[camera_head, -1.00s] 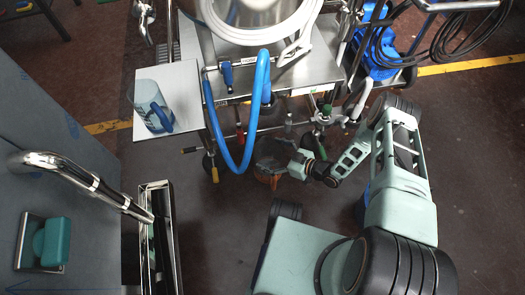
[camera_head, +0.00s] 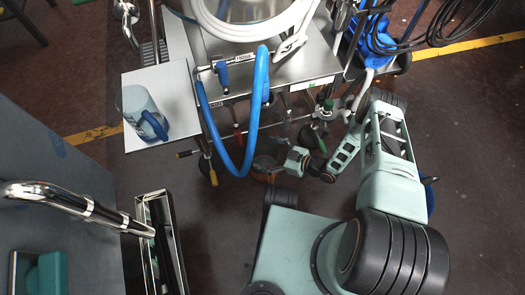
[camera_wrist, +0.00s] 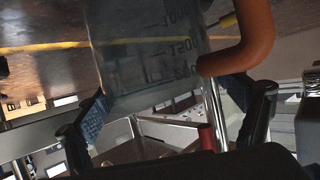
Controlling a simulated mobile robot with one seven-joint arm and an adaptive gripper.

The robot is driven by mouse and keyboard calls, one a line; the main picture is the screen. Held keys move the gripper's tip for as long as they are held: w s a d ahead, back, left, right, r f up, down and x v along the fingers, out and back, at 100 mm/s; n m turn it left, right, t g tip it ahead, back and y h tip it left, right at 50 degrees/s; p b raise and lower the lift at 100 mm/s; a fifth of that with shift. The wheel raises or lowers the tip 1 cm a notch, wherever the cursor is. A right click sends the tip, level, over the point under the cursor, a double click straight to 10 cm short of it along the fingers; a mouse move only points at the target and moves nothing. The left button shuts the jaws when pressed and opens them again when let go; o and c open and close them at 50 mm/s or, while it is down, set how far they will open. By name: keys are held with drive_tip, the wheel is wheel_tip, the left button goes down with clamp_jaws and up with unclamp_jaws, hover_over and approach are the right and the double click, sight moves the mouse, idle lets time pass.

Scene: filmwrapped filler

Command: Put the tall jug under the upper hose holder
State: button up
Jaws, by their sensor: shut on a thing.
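A see-through jug with printed volume marks (camera_wrist: 150,45) and an orange-brown handle (camera_wrist: 245,40) fills the upper middle of the wrist view. My gripper (camera_wrist: 167,103) is shut on it, with one finger pad at each side. In the head view this jug (camera_head: 266,163) shows small and dark, low beside the steel cart, partly hidden by the blue hose. A blue hose (camera_head: 259,100) hangs in a loop from the cart's front. A blue clamp (camera_head: 222,73) sits on the bar there. I cannot tell surely which fitting is the upper hose holder.
Another jug, pale with a blue handle (camera_head: 140,108), stands on a white side shelf (camera_head: 180,120) at the left. The steel cart (camera_head: 300,75) with a round vessel is close to my arm. A chrome pipe (camera_head: 75,205) and trough are at lower left.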

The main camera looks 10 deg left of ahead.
drive_tip(key=shift+f, duration=0.8)
drive_tip(key=o, duration=1.6)
drive_tip(key=shift+d, duration=0.1)
